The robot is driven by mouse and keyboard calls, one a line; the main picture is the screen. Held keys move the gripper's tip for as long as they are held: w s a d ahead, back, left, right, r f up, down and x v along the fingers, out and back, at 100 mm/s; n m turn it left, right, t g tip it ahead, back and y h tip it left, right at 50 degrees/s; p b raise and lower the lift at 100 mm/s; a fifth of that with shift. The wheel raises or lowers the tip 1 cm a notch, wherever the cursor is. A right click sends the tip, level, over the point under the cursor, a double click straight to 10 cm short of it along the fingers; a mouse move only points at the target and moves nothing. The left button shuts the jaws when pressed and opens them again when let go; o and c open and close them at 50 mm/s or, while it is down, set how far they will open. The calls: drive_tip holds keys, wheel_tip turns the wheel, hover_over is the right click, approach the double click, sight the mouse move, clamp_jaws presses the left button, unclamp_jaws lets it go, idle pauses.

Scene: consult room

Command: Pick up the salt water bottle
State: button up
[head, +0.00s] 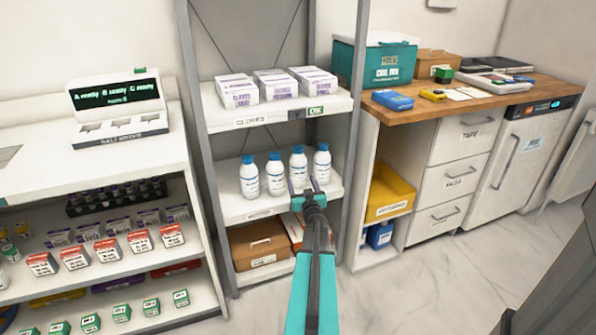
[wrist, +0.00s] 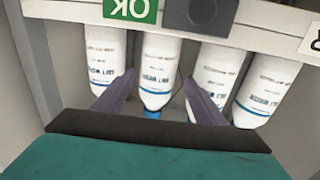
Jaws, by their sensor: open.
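Several white salt water bottles with blue caps stand upright in a row on the middle shelf in the head view: the leftmost (head: 249,178), the second (head: 275,174), the third (head: 298,168) and the rightmost (head: 321,163). My gripper (head: 303,185) is open and empty, in front of the third and rightmost bottles. The wrist view is upside down. There the dark fingers of my gripper (wrist: 160,78) frame one bottle (wrist: 158,62), with neighbours on both sides. Whether the fingertips reach beside that bottle or stop short of it is unclear.
The upper shelf (head: 245,118) holds several glove boxes and its edge shows above the bottles. Grey rack posts (head: 357,95) stand at the sides. A cardboard box (head: 258,245) lies below. A counter with small boxes is left, and a wooden-topped cabinet (head: 470,102) is right.

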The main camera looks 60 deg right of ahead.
sight(299, 175)
drive_tip(key=shift+x, duration=0.8)
drive_tip(key=shift+d, duration=0.1)
drive_tip(key=shift+b+x, duration=0.55)
drive_tip(key=shift+x, duration=1.95)
drive_tip(key=shift+r, duration=0.1)
drive_tip(key=c, duration=1.3)
